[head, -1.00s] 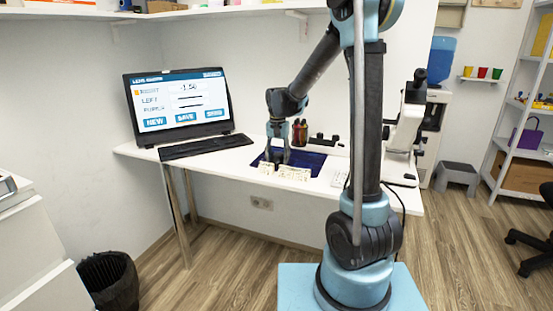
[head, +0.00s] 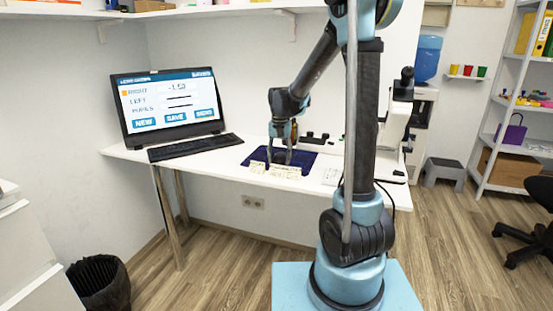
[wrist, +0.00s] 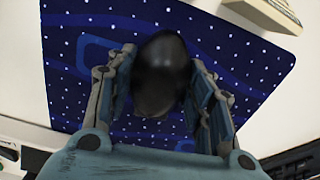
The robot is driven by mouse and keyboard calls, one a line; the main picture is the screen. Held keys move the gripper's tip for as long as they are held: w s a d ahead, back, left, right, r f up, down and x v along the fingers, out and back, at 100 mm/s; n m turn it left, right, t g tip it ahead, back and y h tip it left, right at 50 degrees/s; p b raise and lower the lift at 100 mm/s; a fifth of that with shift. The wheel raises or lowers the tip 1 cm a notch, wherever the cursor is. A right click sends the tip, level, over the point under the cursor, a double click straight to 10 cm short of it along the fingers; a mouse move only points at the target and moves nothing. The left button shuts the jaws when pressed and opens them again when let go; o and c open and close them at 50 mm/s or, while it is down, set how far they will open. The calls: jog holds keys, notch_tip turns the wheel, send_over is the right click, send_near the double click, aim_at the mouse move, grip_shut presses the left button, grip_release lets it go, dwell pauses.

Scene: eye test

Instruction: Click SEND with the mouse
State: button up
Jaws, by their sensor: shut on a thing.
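The monitor (head: 124,128) stands at the left of the desk, facing me. Its screen shows rows RIGHT, LEFT and PUPILS, with -1.50 and an orange mark by RIGHT. Along the bottom are NEW, SAVE and the SEND button (head: 205,113) at the right. I cannot make out a pointer. My gripper (head: 280,162) is low over the dark blue mat (head: 304,156). In the wrist view my gripper (wrist: 163,62) is shut on the black mouse (wrist: 160,75), a finger at each side. The mouse is over the dotted mat (wrist: 225,45); the head view does not show it clearly.
The black keyboard (head: 195,147) lies left of the mat. Small cream blocks (head: 283,171) stand at the mat's front edge. Bottles are mostly hidden behind my gripper. A white instrument (head: 396,125) stands at the right. A bin (head: 100,283) is on the floor.

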aim_at(280, 156)
jog(key=o, duration=1.1)
jog(key=shift+a, duration=0.1)
jog(key=shift+o, duration=0.2)
jog(key=shift+r, duration=0.1)
notch_tip(280, 156, up, 12)
